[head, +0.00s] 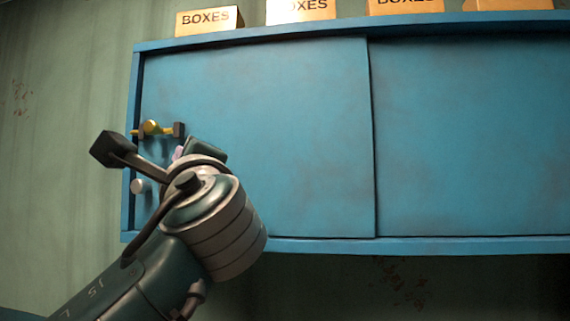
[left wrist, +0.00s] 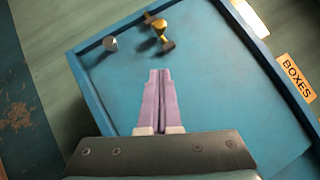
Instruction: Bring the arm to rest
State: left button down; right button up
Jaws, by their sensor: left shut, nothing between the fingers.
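My left arm comes in from the lower left in the head view, with its wrist in front of the left end of a blue wall cabinet (head: 290,130). My left gripper (left wrist: 160,74) shows in the left wrist view as two pale purple fingers, pressed together with nothing between them. In the head view the fingers (head: 178,153) are mostly hidden behind the wrist. The fingers point toward the cabinet's front panel; whether they touch it I cannot tell. My right gripper is in neither view.
A brass-coloured latch (head: 152,128) and a round grey knob (head: 138,186) sit at the cabinet's left end, close to my gripper. Several boxes marked BOXES (head: 208,20) stand on top. The sliding doors look closed. The space below the cabinet is dark.

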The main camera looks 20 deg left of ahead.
pick_arm(q)
jog(key=s+d+f+n+g+h+p, duration=0.25)
jog(key=s+f+h, duration=0.25)
jog(key=f, duration=0.5)
jog(key=s+d+f+n+g+h+p, duration=0.1)
jog(key=s+f+n+g+h+p, duration=0.25)
jog(key=f, duration=0.65)
jog(key=s+d+f+n+g+h+p, duration=0.1)
jog(key=s+d+h, duration=0.3)
jog(key=s, duration=0.5)
jog(key=s+d+f+n+g+h+p, duration=0.2)
jog(key=s+d+f+g+h+p, duration=0.1)
jog(key=s, duration=0.6)
jog(key=shift+d+f+n+h, duration=0.3)
jog(key=shift+d+f+h, duration=0.5)
jog(key=shift+d, duration=0.25)
jog(key=shift+s, duration=0.1)
